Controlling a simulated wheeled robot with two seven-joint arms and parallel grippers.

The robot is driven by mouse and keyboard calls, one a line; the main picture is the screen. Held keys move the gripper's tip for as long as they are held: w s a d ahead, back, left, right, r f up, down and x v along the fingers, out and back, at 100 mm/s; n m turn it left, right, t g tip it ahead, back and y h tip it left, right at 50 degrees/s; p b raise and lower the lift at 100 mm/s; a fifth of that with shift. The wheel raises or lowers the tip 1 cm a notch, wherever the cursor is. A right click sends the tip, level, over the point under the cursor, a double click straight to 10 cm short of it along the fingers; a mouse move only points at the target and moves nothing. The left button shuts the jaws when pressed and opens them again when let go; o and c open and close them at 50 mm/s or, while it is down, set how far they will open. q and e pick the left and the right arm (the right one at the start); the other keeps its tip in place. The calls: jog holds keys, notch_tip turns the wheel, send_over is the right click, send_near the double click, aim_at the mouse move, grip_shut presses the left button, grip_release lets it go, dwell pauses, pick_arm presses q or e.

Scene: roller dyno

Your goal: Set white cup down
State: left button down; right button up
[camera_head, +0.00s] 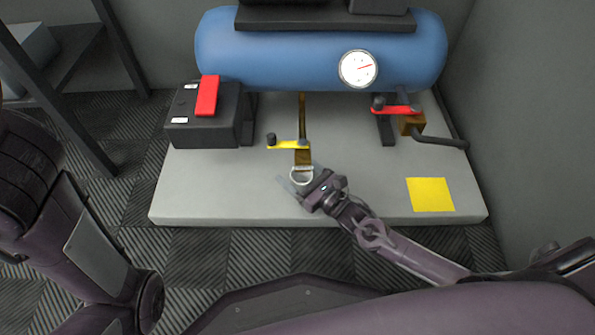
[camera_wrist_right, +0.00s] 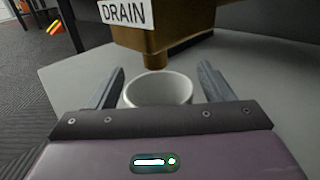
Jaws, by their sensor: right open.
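The white cup (camera_wrist_right: 158,90) stands upright between the two fingers of my right gripper (camera_wrist_right: 160,85) in the right wrist view. The fingers are spread, with a gap on each side of the cup. In the head view the cup (camera_head: 301,176) shows as a pale rim below the brass drain pipe (camera_head: 302,157), partly hidden by my right gripper (camera_head: 298,188). The brass outlet with a "DRAIN" label (camera_wrist_right: 124,12) hangs just above the cup's far side. My left gripper is out of frame; only my left arm shows.
A yellow lever (camera_head: 288,145) sits on the drain pipe. The blue tank (camera_head: 290,55) with a gauge (camera_head: 358,69) stands behind. A black box with a red switch (camera_head: 207,96) is at left. A red lever (camera_head: 396,109) and a yellow square (camera_head: 430,195) are at right on the grey slab (camera_head: 200,200).

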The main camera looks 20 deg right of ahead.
jog(key=p+v, duration=0.5)
jog(key=v, duration=0.6)
jog(key=shift+a+r, duration=0.1)
jog(key=shift+r, duration=0.05)
jog(key=shift+s+d, duration=0.3)
jog(key=shift+s, duration=0.15)
